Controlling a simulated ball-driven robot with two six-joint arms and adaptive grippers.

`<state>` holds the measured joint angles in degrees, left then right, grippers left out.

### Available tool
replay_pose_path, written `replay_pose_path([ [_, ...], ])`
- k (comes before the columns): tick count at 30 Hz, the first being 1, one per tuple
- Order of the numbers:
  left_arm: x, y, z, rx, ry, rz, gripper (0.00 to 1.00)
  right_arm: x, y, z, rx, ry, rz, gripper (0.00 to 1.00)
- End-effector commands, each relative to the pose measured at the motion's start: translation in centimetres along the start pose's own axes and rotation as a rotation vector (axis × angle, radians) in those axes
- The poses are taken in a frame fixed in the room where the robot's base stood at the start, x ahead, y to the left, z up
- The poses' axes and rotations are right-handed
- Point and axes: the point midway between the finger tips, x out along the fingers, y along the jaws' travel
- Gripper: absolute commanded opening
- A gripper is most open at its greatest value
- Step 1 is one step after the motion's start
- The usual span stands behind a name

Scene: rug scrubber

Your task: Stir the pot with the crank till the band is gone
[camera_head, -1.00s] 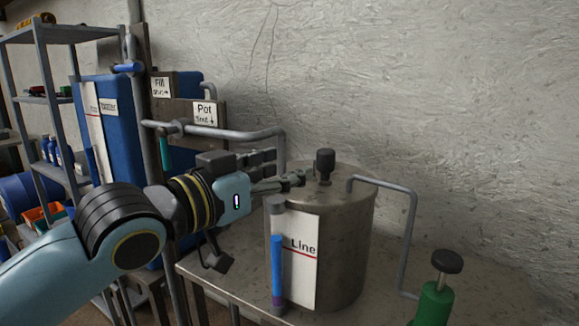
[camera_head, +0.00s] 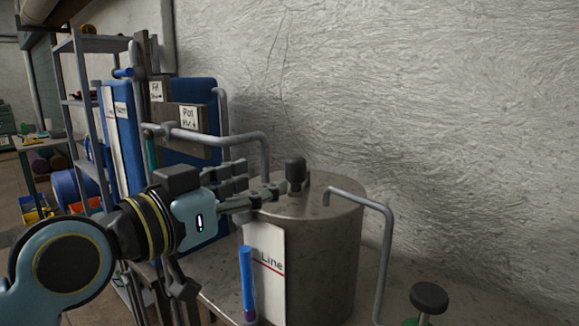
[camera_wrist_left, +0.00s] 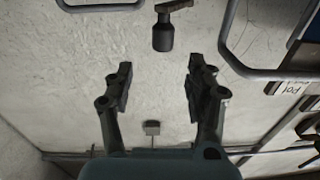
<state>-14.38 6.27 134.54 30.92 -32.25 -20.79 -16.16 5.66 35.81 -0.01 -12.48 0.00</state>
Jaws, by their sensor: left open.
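The grey metal pot (camera_head: 335,250) stands on the bench. Its crank has a dark upright knob (camera_head: 295,172) above the lid; the knob also shows in the left wrist view (camera_wrist_left: 163,38). My left gripper (camera_head: 272,190) is at the lid's left side, close to the knob. In the wrist view its fingers (camera_wrist_left: 160,70) are apart and empty, with the knob just beyond the tips, roughly centred between them. An upright sight tube (camera_head: 246,275) on the pot's front left is blue with a purple section low down, beside a white plate with a red "Line" mark. My right gripper is not in view.
A bent grey pipe (camera_head: 265,150) comes from the blue tank (camera_head: 190,95) behind my gripper. Another pipe (camera_head: 388,230) runs down the pot's right side. A black-knobbed valve (camera_head: 429,298) is at the lower right. The wall is close behind.

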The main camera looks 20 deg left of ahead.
Motion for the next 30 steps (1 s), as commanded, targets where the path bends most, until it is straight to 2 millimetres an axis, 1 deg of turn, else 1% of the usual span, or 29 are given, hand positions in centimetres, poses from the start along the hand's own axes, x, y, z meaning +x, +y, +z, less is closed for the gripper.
replay_pose_path([
  [2,0.7,0.0,-0.1,-0.006,0.005,-0.003,0.55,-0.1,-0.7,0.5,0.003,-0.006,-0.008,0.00],
  [5,2.1,-0.1,-0.3,-0.008,0.006,-0.003,0.55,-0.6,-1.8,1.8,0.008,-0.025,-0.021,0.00],
  [7,3.4,0.0,-0.4,-0.008,0.007,-0.003,0.55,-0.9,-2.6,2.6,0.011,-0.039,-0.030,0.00],
  [9,4.9,0.0,-0.4,-0.007,0.006,-0.003,0.55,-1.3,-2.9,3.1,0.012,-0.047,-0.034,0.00],
  [13,7.5,0.0,-0.4,-0.007,0.005,-0.002,0.55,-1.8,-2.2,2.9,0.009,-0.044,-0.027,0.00],
  [15,8.6,0.0,-0.4,-0.007,0.005,-0.001,0.55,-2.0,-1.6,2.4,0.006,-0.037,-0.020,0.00],
  [18,9.8,0.0,-0.2,-0.004,0.003,-0.001,0.55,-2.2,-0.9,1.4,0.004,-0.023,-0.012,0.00],
  [23,10.7,0.0,-0.1,-0.004,0.003,-0.002,0.55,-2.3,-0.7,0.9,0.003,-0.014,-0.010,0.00],
  [30,10.8,0.0,-0.1,-0.003,0.003,-0.002,0.55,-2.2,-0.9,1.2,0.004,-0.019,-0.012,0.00],
])
